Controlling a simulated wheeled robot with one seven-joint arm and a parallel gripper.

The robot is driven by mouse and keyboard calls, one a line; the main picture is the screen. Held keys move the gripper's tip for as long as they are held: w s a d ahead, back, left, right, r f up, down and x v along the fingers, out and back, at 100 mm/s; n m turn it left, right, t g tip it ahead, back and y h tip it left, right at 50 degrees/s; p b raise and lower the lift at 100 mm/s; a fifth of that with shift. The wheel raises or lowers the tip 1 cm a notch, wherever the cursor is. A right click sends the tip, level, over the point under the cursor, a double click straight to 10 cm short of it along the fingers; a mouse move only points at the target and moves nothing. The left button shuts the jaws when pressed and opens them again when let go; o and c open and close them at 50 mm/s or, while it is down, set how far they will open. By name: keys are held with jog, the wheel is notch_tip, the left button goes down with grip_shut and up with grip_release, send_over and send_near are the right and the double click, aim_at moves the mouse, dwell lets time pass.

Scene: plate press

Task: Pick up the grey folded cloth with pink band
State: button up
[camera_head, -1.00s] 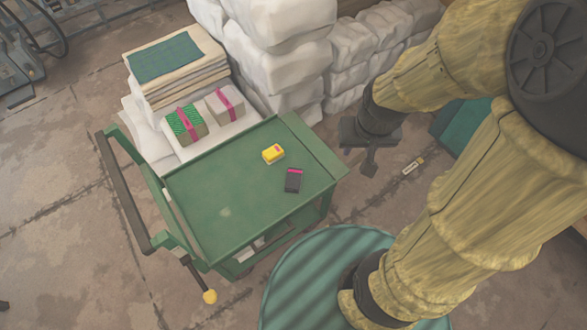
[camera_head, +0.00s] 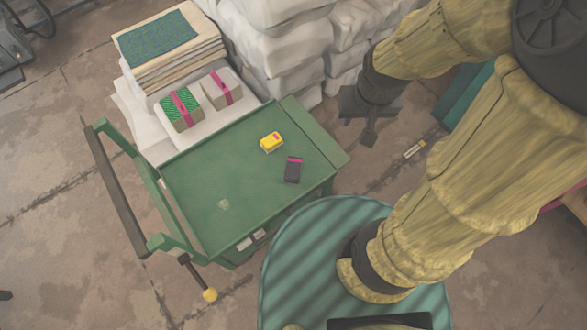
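My gripper (camera_head: 369,137) hangs to the right of the cart, well apart from the grey cloth. Its fingers are small and seen from above, so their opening is unclear. I see nothing held in it.
The green cart top (camera_head: 225,180) carries a yellow block (camera_head: 271,142) and a dark block with a pink stripe (camera_head: 293,170). Large white bundles (camera_head: 280,50) stand behind the cart. A fabric stack (camera_head: 165,60) stands at back left.

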jog(key=o, duration=0.6)
jog(key=shift+f, duration=0.2)
jog(key=shift+c, duration=0.2)
jog(key=o, duration=0.4)
jog(key=shift+m+g, duration=0.5)
jog(key=shift+g, duration=0.1)
jog(key=w+a+f+b, duration=0.1)
jog(key=w+f+b, duration=0.1)
jog(key=f+b, duration=0.1)
jog(key=w+a+f+b, duration=0.2)
jog(key=w+f, duration=0.1)
jog(key=f, duration=0.3)
jog(key=w+a+f+b, duration=0.2)
jog(key=w+f+b, duration=0.1)
jog(key=f, duration=0.2)
jog(key=shift+b, duration=0.3)
jog(key=shift+o, duration=0.2)
jog(key=m+g+b, duration=0.1)
jog(key=b, duration=0.7)
send_over(294, 166)
notch_tip(294, 166, down, 19)
jog(key=shift+r, duration=0.15)
notch_tip(294, 166, down, 12)
jog(key=shift+d+f+b, duration=0.1)
jog(key=shift+b, duration=0.5)
